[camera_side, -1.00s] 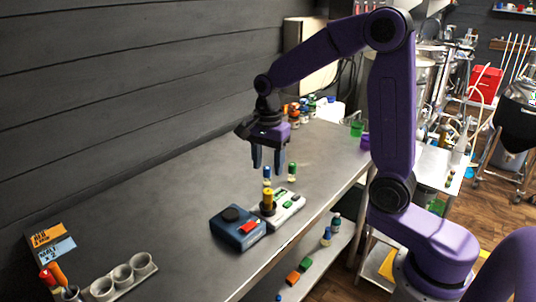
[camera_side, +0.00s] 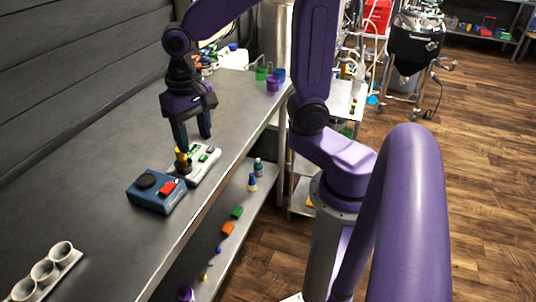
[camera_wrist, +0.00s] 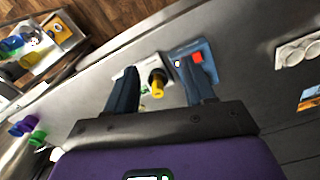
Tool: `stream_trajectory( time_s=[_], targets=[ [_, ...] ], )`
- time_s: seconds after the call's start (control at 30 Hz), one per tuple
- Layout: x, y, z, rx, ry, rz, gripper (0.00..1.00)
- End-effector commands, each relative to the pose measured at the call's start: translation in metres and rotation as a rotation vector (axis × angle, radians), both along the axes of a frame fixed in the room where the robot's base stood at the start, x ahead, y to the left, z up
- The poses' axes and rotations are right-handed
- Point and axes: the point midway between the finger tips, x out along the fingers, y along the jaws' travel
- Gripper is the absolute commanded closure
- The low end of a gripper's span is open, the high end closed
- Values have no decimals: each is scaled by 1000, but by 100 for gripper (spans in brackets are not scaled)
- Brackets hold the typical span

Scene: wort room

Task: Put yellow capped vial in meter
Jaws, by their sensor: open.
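The yellow capped vial (camera_side: 181,159) stands upright in the dark round socket of the white meter (camera_side: 205,166). In the wrist view the yellow cap (camera_wrist: 157,90) shows at the dark socket of the meter (camera_wrist: 132,73), between my fingers in the picture. My gripper (camera_side: 196,143) is open and empty. It hangs just behind and above the meter in the side view, with its fingers pointing down. It does not grip the vial. The lower part of the vial is hidden in the socket.
A blue box (camera_side: 150,200) with a black disc and red button sits beside the meter. White cups (camera_side: 45,270) stand at the near left. Coloured containers (camera_side: 265,74) stand at the far end of the bench. A lower shelf (camera_side: 214,255) holds small items. The bench between is mostly clear.

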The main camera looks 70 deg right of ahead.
Motion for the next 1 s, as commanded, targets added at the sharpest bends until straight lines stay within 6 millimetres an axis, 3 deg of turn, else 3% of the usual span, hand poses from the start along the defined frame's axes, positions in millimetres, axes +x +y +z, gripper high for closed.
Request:
stream_trajectory(
  time_s=[0.27,0.6,0.8,1.0],
  targets=[
    [-69,6,-6,2,-10,577,46],
    [-146,-4,-16,2,-22,1214,46],
    [-165,-9,-19,2,-26,1379,46],
    [-167,-9,-19,2,-26,1399,46]
  ],
)
